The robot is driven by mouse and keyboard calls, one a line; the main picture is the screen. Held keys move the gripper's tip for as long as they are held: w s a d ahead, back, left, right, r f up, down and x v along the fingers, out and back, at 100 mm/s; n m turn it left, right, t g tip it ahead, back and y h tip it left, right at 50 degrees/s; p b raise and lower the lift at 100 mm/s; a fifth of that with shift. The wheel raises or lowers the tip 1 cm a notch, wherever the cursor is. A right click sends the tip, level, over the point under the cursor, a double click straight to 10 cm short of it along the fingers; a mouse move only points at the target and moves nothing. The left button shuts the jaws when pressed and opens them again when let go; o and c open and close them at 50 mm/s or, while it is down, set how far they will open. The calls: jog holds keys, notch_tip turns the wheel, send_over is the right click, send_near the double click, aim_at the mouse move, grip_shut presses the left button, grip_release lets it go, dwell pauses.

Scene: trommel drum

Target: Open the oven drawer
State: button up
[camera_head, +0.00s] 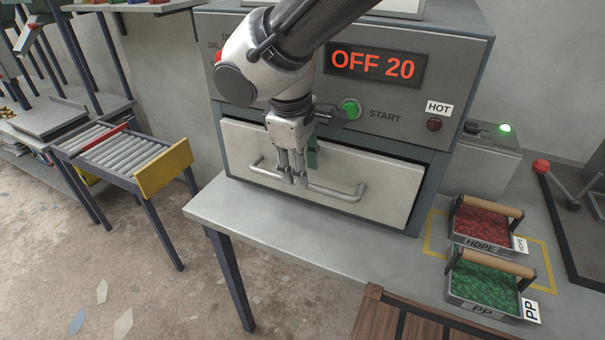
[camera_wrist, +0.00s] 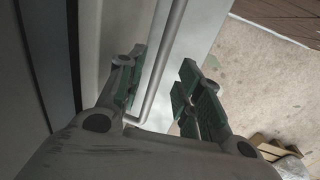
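The oven (camera_head: 455,60) is a grey box with a red "OFF 20" display (camera_head: 375,65). Its pale drawer front (camera_head: 385,185) looks closed or almost closed, with a dark gap along its top edge. A grey bar handle (camera_head: 340,193) runs across the drawer front. My gripper (camera_head: 292,178) points down at the handle's left-middle part. In the wrist view the handle bar (camera_wrist: 163,65) passes between the green-padded fingers of my gripper (camera_wrist: 160,95). The fingers are apart, with a clear gap on the right side of the bar. Whether the left finger touches the bar is unclear.
A grey table (camera_head: 270,240) extends in front of the drawer. An HDPE tray of red pellets (camera_head: 485,245) and a PP tray of green pellets (camera_head: 480,308) stand at right. A roller conveyor (camera_head: 105,145) is at left. A green START button (camera_head: 350,108) is close to my wrist.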

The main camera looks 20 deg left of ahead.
jog(key=shift+w+f, duration=0.15)
jog(key=shift+f, duration=0.7)
jog(key=shift+w+f, duration=0.15)
jog(key=shift+f, duration=0.65)
grip_shut()
